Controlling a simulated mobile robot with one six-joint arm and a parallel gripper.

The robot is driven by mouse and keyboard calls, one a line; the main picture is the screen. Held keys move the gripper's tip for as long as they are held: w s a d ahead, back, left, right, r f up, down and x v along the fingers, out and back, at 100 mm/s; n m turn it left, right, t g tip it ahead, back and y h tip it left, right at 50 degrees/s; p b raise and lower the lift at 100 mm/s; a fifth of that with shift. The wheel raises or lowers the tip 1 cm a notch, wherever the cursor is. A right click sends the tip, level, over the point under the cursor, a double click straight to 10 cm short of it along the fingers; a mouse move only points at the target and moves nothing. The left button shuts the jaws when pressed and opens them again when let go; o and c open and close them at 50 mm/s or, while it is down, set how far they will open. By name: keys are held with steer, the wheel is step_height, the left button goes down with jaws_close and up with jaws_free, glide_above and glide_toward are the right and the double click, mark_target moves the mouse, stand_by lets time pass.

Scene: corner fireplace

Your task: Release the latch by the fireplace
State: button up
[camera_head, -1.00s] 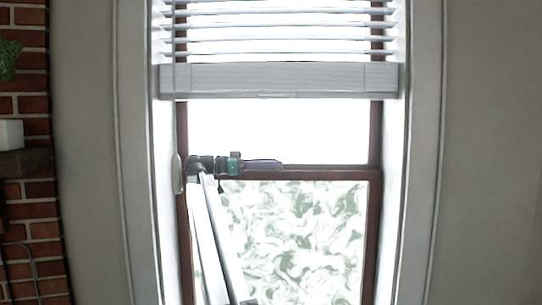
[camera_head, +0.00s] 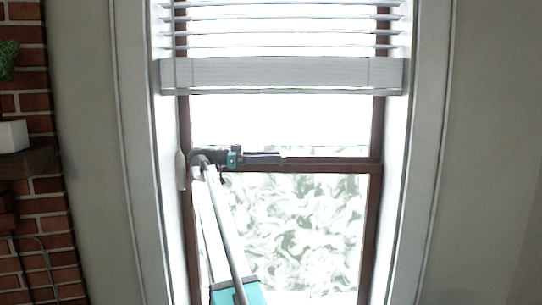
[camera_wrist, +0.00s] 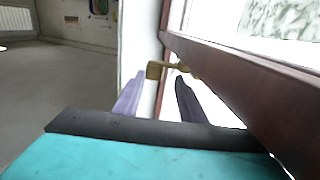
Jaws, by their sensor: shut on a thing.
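The latch (camera_wrist: 155,70) is a small brass-coloured piece on the dark brown window rail, seen in the wrist view. Its flat tab lies between the tips of my gripper's two purple fingers, and its stem runs right to the rail. My gripper (camera_wrist: 161,80) is shut on this tab. In the head view my gripper (camera_head: 281,158) lies level along the window's middle rail (camera_head: 330,165), pointing right. The latch is too small to make out clearly there.
The brown rail runs close along my gripper's right side in the wrist view. A white blind (camera_head: 280,75) hangs above in the head view. A brick fireplace (camera_head: 40,215) with a wooden mantel (camera_head: 25,163) stands at the left. Open floor (camera_wrist: 60,80) shows left.

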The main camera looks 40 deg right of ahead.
steer(key=shift+f, duration=0.1)
steer(key=o, duration=1.1)
steer(key=shift+c, duration=0.2)
steer(key=shift+s+f+n+t+h+b, duration=0.15)
steer(key=shift+n+t+h+b, duration=0.15)
steer(key=shift+b, duration=1.65)
steer(key=n+t+b, duration=0.1)
steer(key=b, duration=0.3)
steer(key=n+t+h+b, duration=0.1)
steer(key=b, duration=0.3)
steer(key=s+n+t+h+b, duration=0.1)
steer(key=t+b, duration=0.1)
steer(key=b, duration=0.2)
steer(key=shift+s+d+b, duration=0.1)
steer(key=shift+d+b, duration=0.15)
steer(key=shift+b, duration=0.15)
steer(key=t+b, duration=0.1)
steer(key=b, duration=0.1)
steer(key=n+t+b, duration=0.1)
steer(key=b, duration=0.1)
steer(key=shift+s+d+h, duration=0.15)
steer(key=shift+s+h, duration=0.1)
steer(key=shift+h, duration=0.15)
steer(key=shift+s+d+n+t+b, duration=0.15)
steer(key=shift+n+t+b, duration=0.3)
steer(key=shift+b, duration=0.3)
